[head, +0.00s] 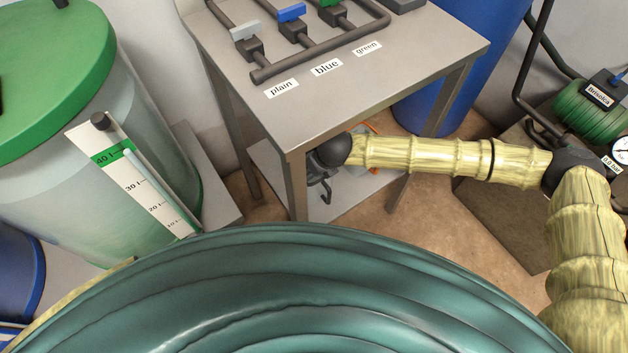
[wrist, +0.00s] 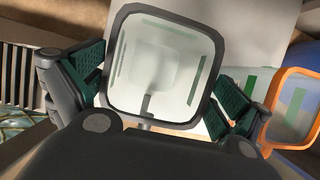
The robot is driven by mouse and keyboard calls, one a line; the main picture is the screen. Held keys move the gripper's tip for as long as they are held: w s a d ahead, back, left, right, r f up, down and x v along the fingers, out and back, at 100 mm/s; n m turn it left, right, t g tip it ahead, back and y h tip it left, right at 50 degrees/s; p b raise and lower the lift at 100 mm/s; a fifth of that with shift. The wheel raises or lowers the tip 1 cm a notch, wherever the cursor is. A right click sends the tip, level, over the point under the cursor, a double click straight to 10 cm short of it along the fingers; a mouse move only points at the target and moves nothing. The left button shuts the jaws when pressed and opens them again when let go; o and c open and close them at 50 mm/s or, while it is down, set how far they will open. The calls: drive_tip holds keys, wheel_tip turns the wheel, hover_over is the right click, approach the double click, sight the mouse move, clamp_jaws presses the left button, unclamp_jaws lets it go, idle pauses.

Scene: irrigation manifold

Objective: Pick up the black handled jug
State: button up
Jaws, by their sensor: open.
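The black handled jug (wrist: 160,58) is a clear, open-topped vessel with a dark rim, seen from above in the wrist view. Its short dark handle (wrist: 147,106) points toward my palm. My gripper (wrist: 160,88) is open, with one green-padded finger on each side of the jug's near end. I cannot tell whether either finger touches it. In the head view my gripper (head: 322,184) reaches under the tabletop at the lower shelf. The black handled jug cannot be made out there.
An orange-rimmed jug (wrist: 294,108) stands close to my right finger in the wrist view. The steel table (head: 345,100) has its top and legs around my wrist. Its lower shelf (head: 345,200) is pale. A blue barrel (head: 465,60) stands behind the table.

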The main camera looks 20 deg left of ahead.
drive_tip(key=shift+w+a+f, duration=0.1)
drive_tip(key=shift+w+f, duration=0.05)
drive_tip(key=shift+f, duration=0.25)
drive_tip(key=c, duration=1.1)
